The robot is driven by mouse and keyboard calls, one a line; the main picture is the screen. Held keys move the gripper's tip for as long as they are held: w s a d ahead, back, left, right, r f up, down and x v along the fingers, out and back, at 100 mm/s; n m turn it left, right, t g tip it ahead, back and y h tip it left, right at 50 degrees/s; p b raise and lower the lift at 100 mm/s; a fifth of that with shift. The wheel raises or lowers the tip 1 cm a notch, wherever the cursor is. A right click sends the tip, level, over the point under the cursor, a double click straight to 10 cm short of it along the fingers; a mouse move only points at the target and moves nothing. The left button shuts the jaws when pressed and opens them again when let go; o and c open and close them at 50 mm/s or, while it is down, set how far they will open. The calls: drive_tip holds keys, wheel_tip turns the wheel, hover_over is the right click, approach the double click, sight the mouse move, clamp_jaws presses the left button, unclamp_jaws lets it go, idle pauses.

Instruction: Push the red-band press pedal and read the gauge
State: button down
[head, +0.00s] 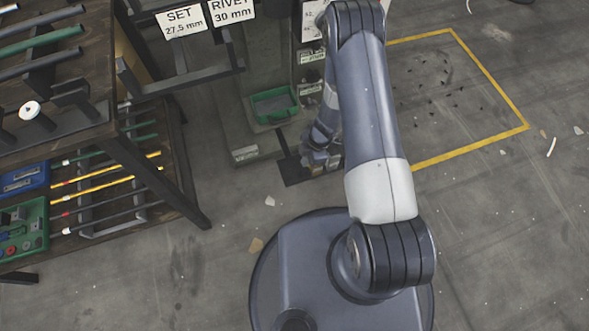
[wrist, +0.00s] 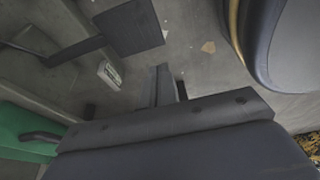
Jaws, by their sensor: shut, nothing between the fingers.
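A press (head: 235,110) with signs reading SET 27.5 mm and RIVET 30 mm stands at the upper middle of the head view. A flat dark pedal plate (head: 295,178) on a bar lies low at its foot; a dark plate on a bar also shows in the wrist view (wrist: 128,27). I see no red band, and no gauge face is visible. My gripper (wrist: 166,85) is shut and empty. In the wrist view its fingers appear apart from the plate. In the head view my wrist hangs beside the pedal, and the fingertips are unclear.
More labelled press parts (head: 311,57) are partly hidden behind my arm. A green tray (head: 272,105) sits on the press. A rack with rods (head: 150,165) stands at left. A yellow floor line (head: 470,150) bounds an area at right. Open floor lies at lower right, with small scraps.

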sight(295, 183)
drive_tip(key=shift+f, duration=0.25)
drive_tip(key=b+x, duration=0.1)
drive_tip(key=x, duration=0.3)
drive_tip(key=b+x, duration=0.2)
drive_tip(key=x, duration=0.2)
drive_tip(key=d+b+x, duration=0.1)
drive_tip(key=b+x, duration=0.1)
drive_tip(key=x, duration=0.3)
drive_tip(key=shift+f, duration=0.2)
drive_tip(key=shift+f+b, duration=0.35)
drive_tip(key=shift+f, duration=0.05)
